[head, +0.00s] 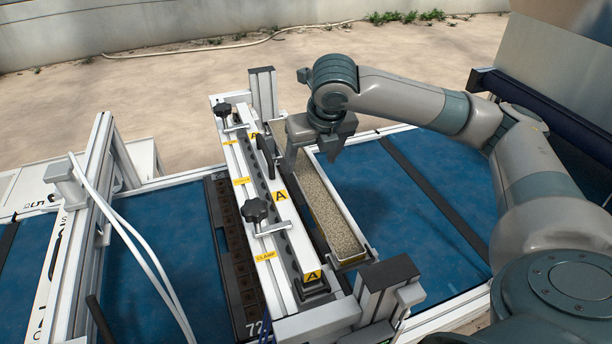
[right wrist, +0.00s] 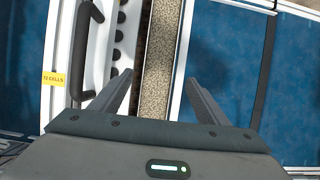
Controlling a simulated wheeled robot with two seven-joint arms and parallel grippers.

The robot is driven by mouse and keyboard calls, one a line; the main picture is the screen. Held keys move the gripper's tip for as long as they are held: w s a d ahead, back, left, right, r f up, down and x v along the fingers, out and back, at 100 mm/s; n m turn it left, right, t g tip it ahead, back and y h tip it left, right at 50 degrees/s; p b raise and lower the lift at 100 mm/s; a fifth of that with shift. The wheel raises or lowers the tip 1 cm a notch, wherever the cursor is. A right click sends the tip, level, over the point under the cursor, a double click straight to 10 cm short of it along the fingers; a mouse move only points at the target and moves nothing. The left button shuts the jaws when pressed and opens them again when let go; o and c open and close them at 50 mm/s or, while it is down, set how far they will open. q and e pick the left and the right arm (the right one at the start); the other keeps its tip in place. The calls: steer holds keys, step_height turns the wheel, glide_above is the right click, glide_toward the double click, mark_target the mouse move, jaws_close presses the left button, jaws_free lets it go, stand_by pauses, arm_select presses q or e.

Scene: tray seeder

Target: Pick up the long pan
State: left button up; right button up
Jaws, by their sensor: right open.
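The long pan (head: 352,262) is a narrow metal trough full of beige granular material, lying in the head view just right of the white seeder bar (head: 285,215). In the right wrist view the pan (right wrist: 184,45) runs up the middle between the fingers. My right gripper (head: 312,160) is open and empty, over the far part of the pan. Its fingers (right wrist: 157,88) point down, one toward each side of the pan. I cannot tell whether they touch it or how low they reach. My left gripper is not in view.
Black knobs (head: 256,210) and a black handle (head: 264,157) rise from the bar close left of the pan. A dark cell tray (head: 228,250) lies left of the bar on the blue belt (head: 180,230). A metal post (head: 263,95) stands near the pan's far end.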

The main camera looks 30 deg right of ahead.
mark_target(306, 176)
steer(key=shift+f, duration=0.1)
steer(key=shift+w+f, duration=0.15)
steer(key=shift+f, duration=0.2)
steer(key=p+x, duration=0.1)
steer(key=x, duration=0.2)
steer(key=shift+a, duration=0.15)
steer(key=shift+w+f+p, duration=0.25)
steer(key=shift+f+p, duration=0.05)
steer(key=shift+f, duration=0.3)
steer(key=c, duration=1.1)
